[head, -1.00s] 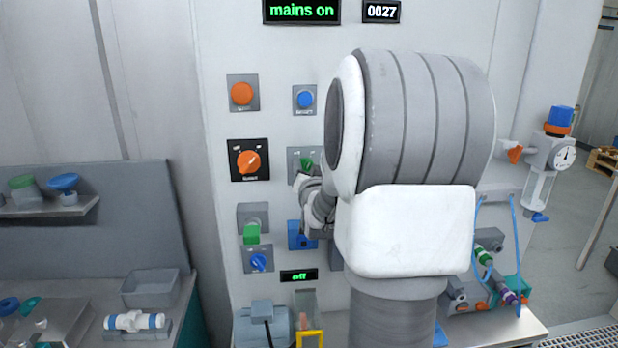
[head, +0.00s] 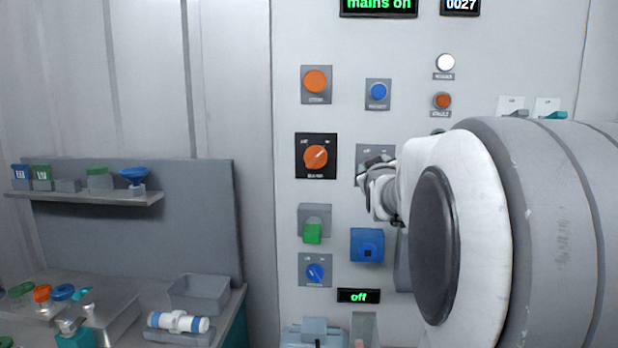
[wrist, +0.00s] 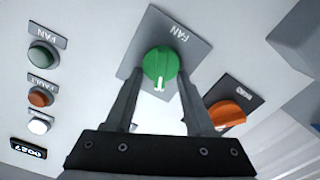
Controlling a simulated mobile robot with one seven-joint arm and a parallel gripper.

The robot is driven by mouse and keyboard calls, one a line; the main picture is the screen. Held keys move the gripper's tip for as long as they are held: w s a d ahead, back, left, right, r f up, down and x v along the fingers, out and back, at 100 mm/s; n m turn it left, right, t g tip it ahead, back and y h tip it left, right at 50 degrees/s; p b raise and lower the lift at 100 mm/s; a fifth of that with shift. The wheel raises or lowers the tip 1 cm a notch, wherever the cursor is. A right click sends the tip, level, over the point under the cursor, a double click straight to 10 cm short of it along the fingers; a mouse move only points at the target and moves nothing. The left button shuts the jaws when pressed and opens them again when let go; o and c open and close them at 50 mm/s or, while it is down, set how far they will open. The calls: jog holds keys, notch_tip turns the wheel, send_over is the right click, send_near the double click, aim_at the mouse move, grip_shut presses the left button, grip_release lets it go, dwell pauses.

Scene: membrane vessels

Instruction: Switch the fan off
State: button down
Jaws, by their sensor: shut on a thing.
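The fan switch is a green rotary knob (wrist: 160,62) with a white pointer mark, on a grey plate labelled FAN. In the wrist view the mark points down the picture, towards my gripper's body. My gripper (wrist: 160,76) has one finger on each side of the knob and is shut on it. In the head view my gripper (head: 366,190) is at the panel and hides the knob. Only the upper part of the fan switch's grey plate (head: 375,153) shows there, with off and on marks. A dark green lamp (wrist: 43,57) labelled FAN is in the wrist view.
The orange mains knob (head: 316,157) is just left of the fan switch. A blue button (head: 378,92) is above, and a blue box (head: 367,246) and green switch (head: 312,233) are below. A display (head: 358,296) reads off. A cluttered bench (head: 120,290) stands at left.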

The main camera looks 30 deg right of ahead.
jog(key=shift+n+b, duration=0.45)
jog(key=shift+n, duration=0.05)
jog(key=shift+c, duration=1.3)
grip_release()
